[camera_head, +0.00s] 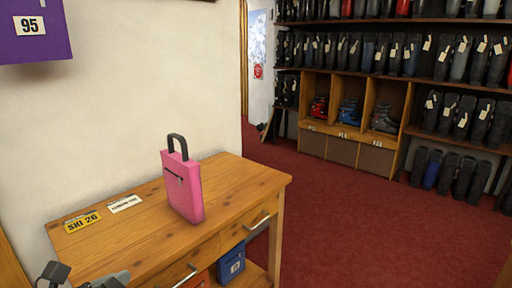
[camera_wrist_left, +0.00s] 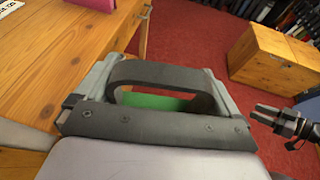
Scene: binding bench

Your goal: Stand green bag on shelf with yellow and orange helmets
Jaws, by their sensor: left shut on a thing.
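My left gripper (camera_wrist_left: 160,95) is shut on the dark handle of the green bag (camera_wrist_left: 160,102). Only a strip of its green body shows, below the handle; the rest is hidden. In the head view, part of my left gripper (camera_head: 85,279) shows at the bottom left, in front of the wooden table. A dark gripper (camera_wrist_left: 283,125), which looks like my right one, shows at the right of the left wrist view; its jaw state is unclear. No yellow or orange helmet can be made out.
A pink bag (camera_head: 183,188) stands on the wooden table (camera_head: 235,178), beside two labels. A blue bag (camera_head: 231,263) stands on the table's lower shelf, with something orange beside it. A purple bag (camera_head: 35,30) is at upper left. Boot racks (camera_head: 345,100) line the back; red carpet is clear.

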